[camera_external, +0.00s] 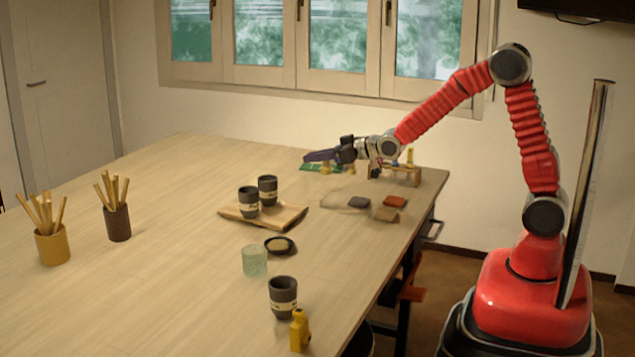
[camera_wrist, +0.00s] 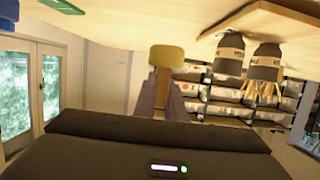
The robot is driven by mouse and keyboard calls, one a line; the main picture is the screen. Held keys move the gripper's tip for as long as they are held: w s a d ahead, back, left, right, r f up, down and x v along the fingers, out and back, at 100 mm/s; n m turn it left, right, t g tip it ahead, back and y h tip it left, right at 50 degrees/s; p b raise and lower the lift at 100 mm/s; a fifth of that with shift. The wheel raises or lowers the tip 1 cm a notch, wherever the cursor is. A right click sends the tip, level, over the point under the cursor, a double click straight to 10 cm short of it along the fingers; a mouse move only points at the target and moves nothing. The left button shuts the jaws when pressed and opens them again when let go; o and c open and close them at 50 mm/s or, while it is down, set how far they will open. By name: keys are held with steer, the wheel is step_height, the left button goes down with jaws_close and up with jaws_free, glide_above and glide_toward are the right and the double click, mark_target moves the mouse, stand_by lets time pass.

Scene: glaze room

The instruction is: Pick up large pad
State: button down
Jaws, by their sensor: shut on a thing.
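My gripper (camera_external: 318,157) reaches out nearly level over the far right part of the table, its fingers pointing left. In the wrist view my gripper (camera_wrist: 162,95) is shut on the large pad (camera_wrist: 167,54). The pad has a blunt yellow-olive head and a brown handle between the two grey-purple fingers. The head sticks out past the fingertips. In the external view a small yellow shape shows just under the fingers. I cannot tell whether it is the held pad.
A green sheet (camera_external: 309,167) lies below my gripper, with a small wooden rack (camera_external: 402,176) to its right. Several tiles (camera_external: 395,202) lie nearer. Two dark cups stand on a wooden board (camera_external: 290,218). A dark dish (camera_external: 280,246) and a green glass (camera_external: 255,261) stand closer.

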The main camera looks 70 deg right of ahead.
steer(key=shift+r, duration=0.3)
steer(key=shift+a, duration=0.1)
stand_by(0.4)
